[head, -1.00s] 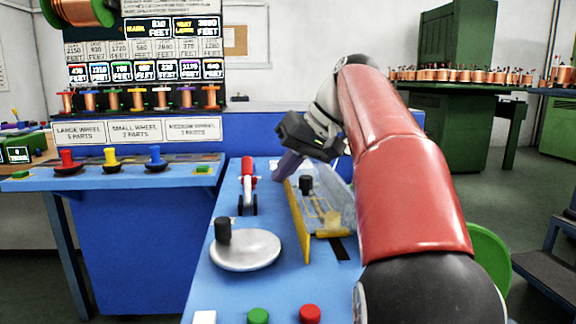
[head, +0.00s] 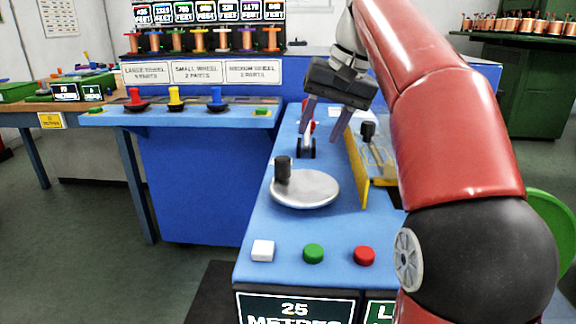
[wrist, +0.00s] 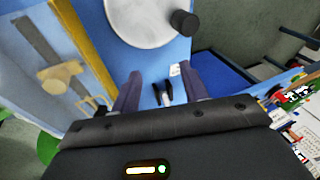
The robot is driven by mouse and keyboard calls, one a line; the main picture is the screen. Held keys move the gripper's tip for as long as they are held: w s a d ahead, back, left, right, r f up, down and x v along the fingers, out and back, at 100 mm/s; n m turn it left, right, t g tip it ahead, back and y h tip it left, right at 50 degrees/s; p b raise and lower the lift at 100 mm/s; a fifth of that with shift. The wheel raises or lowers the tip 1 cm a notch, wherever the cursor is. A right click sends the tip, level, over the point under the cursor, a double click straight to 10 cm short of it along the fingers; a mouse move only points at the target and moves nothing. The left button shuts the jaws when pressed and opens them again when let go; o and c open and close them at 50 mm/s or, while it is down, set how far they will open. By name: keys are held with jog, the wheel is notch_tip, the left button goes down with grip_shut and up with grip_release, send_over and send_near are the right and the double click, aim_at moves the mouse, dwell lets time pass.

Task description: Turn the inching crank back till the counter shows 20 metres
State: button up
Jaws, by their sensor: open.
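The inching crank appears to be the silver disc (head: 312,188) with an upright black knob (head: 283,169) at its left edge, on the blue bench. In the wrist view the disc (wrist: 140,18) is at the top, with its knob (wrist: 184,22) at its right. The counter (head: 294,309) on the bench front reads 25 METRES. My gripper (head: 321,136) is open and empty, beyond the disc and apart from the knob, fingers pointing down. In the wrist view my gripper (wrist: 160,88) has a small black-wheeled part (wrist: 162,95) showing between its fingers.
A red-handled lever (head: 308,132) stands behind the disc, partly hidden by my gripper. White (head: 263,250), green (head: 313,253) and red (head: 364,255) buttons line the front. A blue counter (head: 200,180) stands left.

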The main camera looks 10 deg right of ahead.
aim_at(282, 159)
jog(key=a+m+h, duration=0.1)
jog(key=a, duration=0.1)
jog(key=s+a+m+h, duration=0.1)
jog(key=a+m+h, duration=0.1)
jog(key=a, duration=0.1)
jog(key=shift+s+a+f+g, duration=0.15)
jog(key=shift+a+g, duration=0.15)
jog(key=shift+a, duration=0.05)
jog(key=s+a+r+m+h, duration=0.1)
jog(key=a+r+m+h, duration=0.1)
jog(key=a+m+h, duration=0.15)
jog(key=shift+m+t, duration=0.25)
jog(key=shift+t, duration=0.25)
jog(key=shift+s+a+x, duration=0.1)
jog(key=shift+s+x, duration=0.05)
jog(key=shift+x, duration=1.8)
jog(key=shift+s+a+x, duration=0.1)
jog(key=shift+x, duration=1.9)
jog(key=shift+f, duration=0.15)
jog(key=c, duration=1)
jog(key=shift+y, duration=0.25)
